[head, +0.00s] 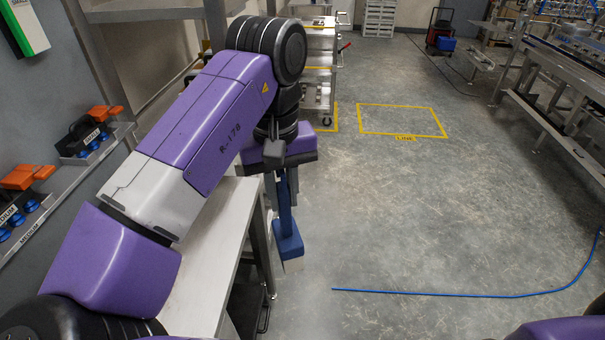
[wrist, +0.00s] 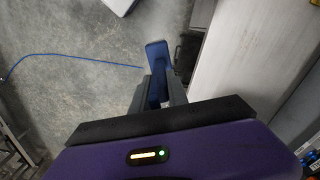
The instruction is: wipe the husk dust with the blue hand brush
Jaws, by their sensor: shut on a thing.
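My gripper (head: 284,190) points down and is shut on the handle of the blue hand brush (head: 287,238). The brush hangs upright below the fingers, with its blue block low and pale bristles at the bottom. It is in the air over the grey floor, just right of the bench (head: 212,255) edge. In the wrist view the blue brush (wrist: 157,53) sticks out beyond the dark fingers (wrist: 160,90), beside the pale bench top (wrist: 235,50). I cannot make out husk dust in either view.
Orange-handled tools (head: 95,120) sit on a wall rack at left. A steel trolley (head: 318,75) stands behind my arm. A conveyor (head: 555,75) runs along the right. The middle floor is clear.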

